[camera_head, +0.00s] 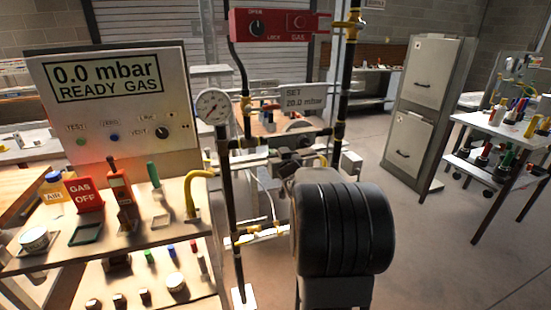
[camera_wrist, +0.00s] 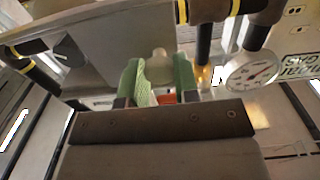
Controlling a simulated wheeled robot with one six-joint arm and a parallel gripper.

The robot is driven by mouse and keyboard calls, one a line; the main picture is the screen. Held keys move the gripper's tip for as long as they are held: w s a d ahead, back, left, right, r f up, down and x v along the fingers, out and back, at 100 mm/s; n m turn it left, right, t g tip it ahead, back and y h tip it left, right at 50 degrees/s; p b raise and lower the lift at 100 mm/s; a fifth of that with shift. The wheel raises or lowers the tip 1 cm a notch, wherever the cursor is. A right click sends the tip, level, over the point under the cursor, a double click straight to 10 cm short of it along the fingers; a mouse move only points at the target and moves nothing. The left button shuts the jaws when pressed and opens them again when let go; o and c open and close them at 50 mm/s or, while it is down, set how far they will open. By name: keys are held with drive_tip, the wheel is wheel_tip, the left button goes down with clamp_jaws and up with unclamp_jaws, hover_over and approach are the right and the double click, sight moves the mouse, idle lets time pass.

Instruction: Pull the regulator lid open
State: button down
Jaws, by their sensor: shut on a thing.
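My gripper (camera_wrist: 159,78) has two green fingertips in the wrist view, closed on a small pale rounded piece (camera_wrist: 159,56), which appears to be part of the regulator lid. The fingertips hide much of it, and how far the lid stands open cannot be told. In the head view, the regulator (camera_head: 306,143) sits on the dark pipe run, below the "SET 20.0 mbar" sign (camera_head: 303,97).
A pressure gauge (camera_head: 213,106) stands on a dark vertical pipe left of the regulator; it also shows in the wrist view (camera_wrist: 251,71). A red gas valve box (camera_head: 280,24) is above. The panel reading 0.0 mbar (camera_head: 108,98) and a crowded bench are at left.

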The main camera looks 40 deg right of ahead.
drive_tip(key=shift+d, duration=0.1)
drive_tip(key=c, duration=0.9)
unclamp_jaws()
drive_tip(key=v, duration=1.4)
drive_tip(key=shift+w, duration=0.1)
